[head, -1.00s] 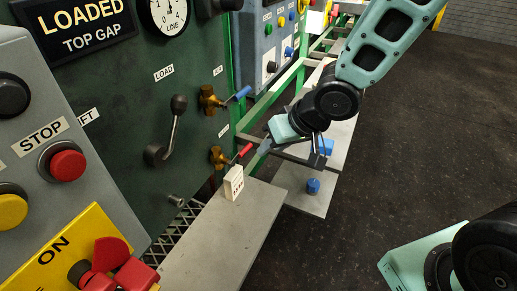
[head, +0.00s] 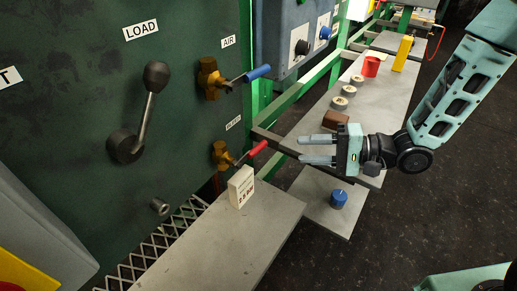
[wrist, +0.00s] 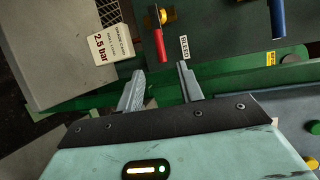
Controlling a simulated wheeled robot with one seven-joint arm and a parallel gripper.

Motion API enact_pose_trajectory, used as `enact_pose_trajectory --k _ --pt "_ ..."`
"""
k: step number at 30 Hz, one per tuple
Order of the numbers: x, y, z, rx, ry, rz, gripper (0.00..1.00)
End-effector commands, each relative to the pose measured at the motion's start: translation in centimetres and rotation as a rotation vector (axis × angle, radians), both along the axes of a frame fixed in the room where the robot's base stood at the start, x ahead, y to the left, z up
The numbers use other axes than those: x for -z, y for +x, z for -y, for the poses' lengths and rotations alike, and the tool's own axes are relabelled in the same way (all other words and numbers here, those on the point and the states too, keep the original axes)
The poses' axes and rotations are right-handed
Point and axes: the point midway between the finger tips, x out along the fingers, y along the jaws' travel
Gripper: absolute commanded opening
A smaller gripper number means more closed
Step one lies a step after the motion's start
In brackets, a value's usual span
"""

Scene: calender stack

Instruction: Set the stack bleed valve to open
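The bleed valve is a brass body (head: 221,155) on the dark green panel with a red lever (head: 257,149) sticking out to the right and slightly up. A BLEED label (head: 232,123) is above it. In the wrist view the red lever (wrist: 159,46) hangs down from its brass body (wrist: 163,16), beside the BLEED label (wrist: 184,47). My gripper (head: 301,149) is right of the lever tip, fingers pointing left at it, with a gap between. In the wrist view my two fingers (wrist: 160,72) are apart, empty, below the lever end.
The AIR valve with a blue lever (head: 257,73) is above the bleed valve. A white 2.5 bar block (head: 241,187) stands on the grey shelf (head: 228,236) below. A LOAD lever (head: 146,110) is left. A blue knob (head: 338,199) and brown block (head: 335,119) are near my gripper.

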Motion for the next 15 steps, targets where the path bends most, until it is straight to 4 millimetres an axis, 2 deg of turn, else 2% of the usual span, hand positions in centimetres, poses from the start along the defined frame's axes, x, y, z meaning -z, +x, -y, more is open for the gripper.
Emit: enact_pose_trajectory --k 1,9,15 --pt "0.2 0.1 -1.2 -0.006 0.001 -0.001 0.37" --pt "1.2 1.6 -6.6 -0.005 0.0 0.0 0.37" --pt "1.8 2.5 -9.8 -0.001 -0.001 0.001 0.37"
